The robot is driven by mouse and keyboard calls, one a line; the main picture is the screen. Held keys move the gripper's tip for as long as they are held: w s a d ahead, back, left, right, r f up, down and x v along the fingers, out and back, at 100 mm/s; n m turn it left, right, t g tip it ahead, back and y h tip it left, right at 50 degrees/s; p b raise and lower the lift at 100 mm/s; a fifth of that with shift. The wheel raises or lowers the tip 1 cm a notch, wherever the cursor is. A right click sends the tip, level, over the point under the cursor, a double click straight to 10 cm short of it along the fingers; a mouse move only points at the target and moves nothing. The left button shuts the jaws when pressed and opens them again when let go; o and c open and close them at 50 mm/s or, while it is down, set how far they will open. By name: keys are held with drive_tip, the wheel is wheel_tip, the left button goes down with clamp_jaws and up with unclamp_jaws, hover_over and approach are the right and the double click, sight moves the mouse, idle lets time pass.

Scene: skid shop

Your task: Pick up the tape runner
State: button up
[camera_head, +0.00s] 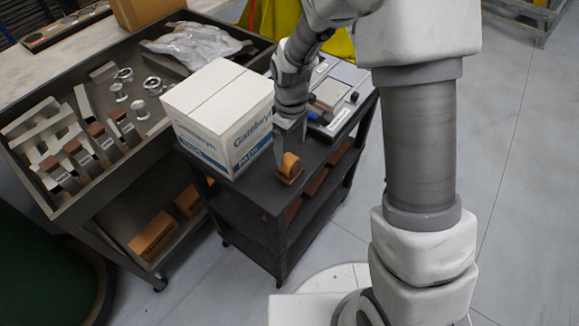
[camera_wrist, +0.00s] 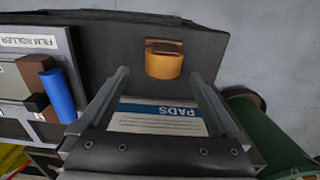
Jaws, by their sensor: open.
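A small orange and brown block-like thing (camera_head: 290,168), which looks like the tape runner, rests on the dark top of a cart (camera_head: 262,192) near its front edge. In the wrist view it shows as an orange rounded body with a brown top (camera_wrist: 164,62). My gripper (camera_head: 291,147) points down just above and behind it. In the wrist view my open gripper (camera_wrist: 158,74) has its two fingers spread, with the orange thing ahead between and beyond the tips. Nothing is held. Whether a finger touches it cannot be told.
A white box marked PADS (camera_head: 222,115) stands close left of my gripper. A tray marked FILM ROLLER (camera_wrist: 35,62), with a blue roller (camera_wrist: 59,95), lies on the cart's other side. A bench (camera_head: 62,196) with metal parts and a plastic bag (camera_head: 195,44) is at left.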

sight(289, 158)
drive_tip(key=f, duration=0.3)
drive_tip(key=shift+s+a+f, duration=0.2)
drive_tip(key=shift+s+f, duration=0.1)
drive_tip(key=shift+f, duration=0.75)
clamp_jaws()
drive_tip(key=shift+w+r, duration=0.1)
drive_tip(key=shift+r, duration=0.15)
wheel_tip(289, 158, up, 4)
drive_tip(key=shift+r, duration=0.1)
drive_tip(key=s+d+r, duration=0.6)
drive_tip(key=s, duration=0.4)
drive_tip(key=shift+d+r, duration=0.2)
